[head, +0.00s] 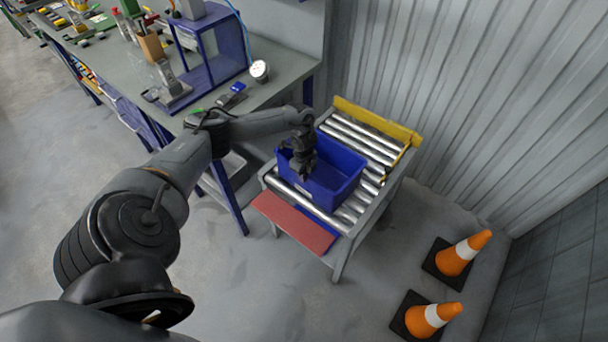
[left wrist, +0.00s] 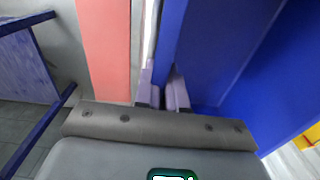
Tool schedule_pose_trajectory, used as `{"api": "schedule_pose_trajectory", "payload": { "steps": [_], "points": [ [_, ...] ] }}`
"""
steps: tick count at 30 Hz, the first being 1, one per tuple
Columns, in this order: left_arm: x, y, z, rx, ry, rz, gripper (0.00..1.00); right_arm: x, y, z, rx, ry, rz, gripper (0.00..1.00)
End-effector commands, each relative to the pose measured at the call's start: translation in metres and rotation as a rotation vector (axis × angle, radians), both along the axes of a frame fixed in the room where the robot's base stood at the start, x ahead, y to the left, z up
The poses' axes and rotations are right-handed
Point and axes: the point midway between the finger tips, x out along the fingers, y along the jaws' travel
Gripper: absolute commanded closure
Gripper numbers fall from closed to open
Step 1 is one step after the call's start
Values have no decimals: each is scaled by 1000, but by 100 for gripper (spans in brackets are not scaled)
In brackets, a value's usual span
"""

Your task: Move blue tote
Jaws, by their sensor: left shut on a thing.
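The blue tote (head: 343,171) stands upright on the metal rollers of the runout table (head: 352,214) and looks empty. My left gripper (head: 304,172) reaches in from the left at the tote's near left side. In the left wrist view, my left gripper (left wrist: 165,95) has its two fingers close together, shut on the wall of the blue tote (left wrist: 225,50). The fingers hide the part of the wall between them. My right gripper shows in neither view.
A red panel (head: 292,221) lies along the table's near edge, and a yellow stop (head: 376,121) closes its far end. A cluttered workbench (head: 285,66) stands at left. Two orange cones (head: 461,254) (head: 432,315) stand on the floor at right, near the corrugated wall.

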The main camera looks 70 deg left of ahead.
Motion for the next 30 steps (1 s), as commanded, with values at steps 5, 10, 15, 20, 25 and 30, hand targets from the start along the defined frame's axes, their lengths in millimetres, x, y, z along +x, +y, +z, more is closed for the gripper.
{"api": "schedule_pose_trajectory", "payload": {
  "steps": [5, 10, 15, 20, 25, 30],
  "points": [
    [0, 0, 0, 0, 0, 0, 100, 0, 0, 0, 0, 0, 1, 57],
    [0, 0, 0, 0, 0, 0, 86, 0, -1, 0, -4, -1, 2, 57],
    [0, 0, 0, 0, 0, 0, 60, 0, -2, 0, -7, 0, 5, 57],
    [0, 0, 0, 0, 0, 0, 60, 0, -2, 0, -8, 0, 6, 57],
    [0, 0, 2, 0, 0, -1, 60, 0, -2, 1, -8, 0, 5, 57],
    [1, 0, 17, 1, -2, -1, 60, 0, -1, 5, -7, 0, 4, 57]
  ]
}}
